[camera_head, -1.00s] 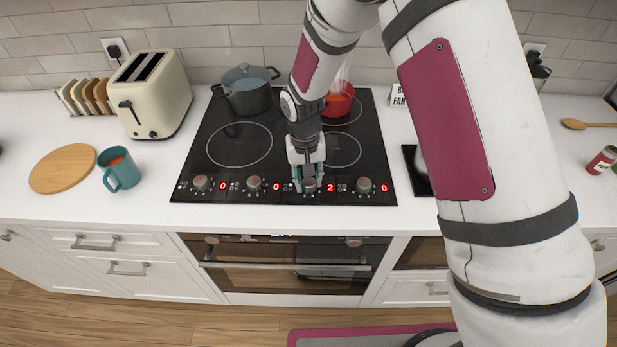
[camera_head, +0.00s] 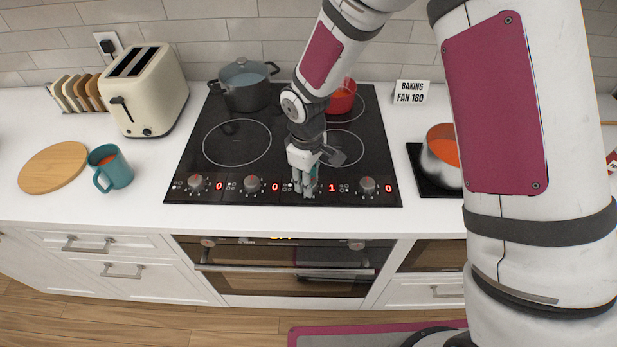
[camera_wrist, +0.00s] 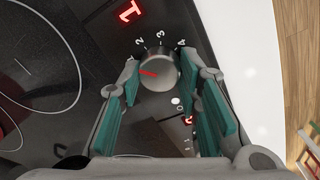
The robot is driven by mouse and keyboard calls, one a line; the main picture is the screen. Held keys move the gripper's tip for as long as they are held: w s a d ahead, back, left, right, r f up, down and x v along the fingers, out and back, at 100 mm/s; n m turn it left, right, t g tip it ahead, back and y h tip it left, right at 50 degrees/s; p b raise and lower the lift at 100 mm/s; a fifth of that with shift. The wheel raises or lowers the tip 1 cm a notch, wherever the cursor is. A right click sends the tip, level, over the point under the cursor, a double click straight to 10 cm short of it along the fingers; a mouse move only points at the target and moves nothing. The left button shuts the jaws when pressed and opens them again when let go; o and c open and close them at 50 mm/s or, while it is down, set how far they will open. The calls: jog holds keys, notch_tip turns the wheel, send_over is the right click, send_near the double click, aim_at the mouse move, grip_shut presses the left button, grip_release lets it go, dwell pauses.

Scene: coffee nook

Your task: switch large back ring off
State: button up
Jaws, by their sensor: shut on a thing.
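My gripper (camera_head: 305,188) is at the front strip of the black hob (camera_head: 185,168), with its fingers around the third knob from the left. In the wrist view, the teal-padded fingers are shut on this silver knob (camera_wrist: 160,72). Its red pointer faces left, below the mark 2. The red display (camera_head: 332,188) beside it reads 1, and it also shows in the wrist view (camera_wrist: 129,11). The other displays read 0. A red pot (camera_head: 342,98) stands on the back right ring (camera_head: 358,110), partly hidden by my arm.
Other knobs flank my gripper: one to the left (camera_head: 251,185) and one to the right (camera_head: 367,185). A toaster (camera_head: 146,94) and teal mug (camera_head: 112,168) are left.

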jog(key=n+b, duration=0.1)
jog(key=n, duration=0.3)
jog(key=shift+n, duration=0.3)
jog(key=n, duration=0.4)
jog(key=shift+y, duration=0.3)
jog(key=shift+s, duration=0.1)
jog(key=o, duration=1.1)
jog(key=shift+o, duration=0.2)
notch_tip(320, 180, up, 12)
jog(key=shift+s, duration=0.25)
jog(key=shift+d, duration=0.2)
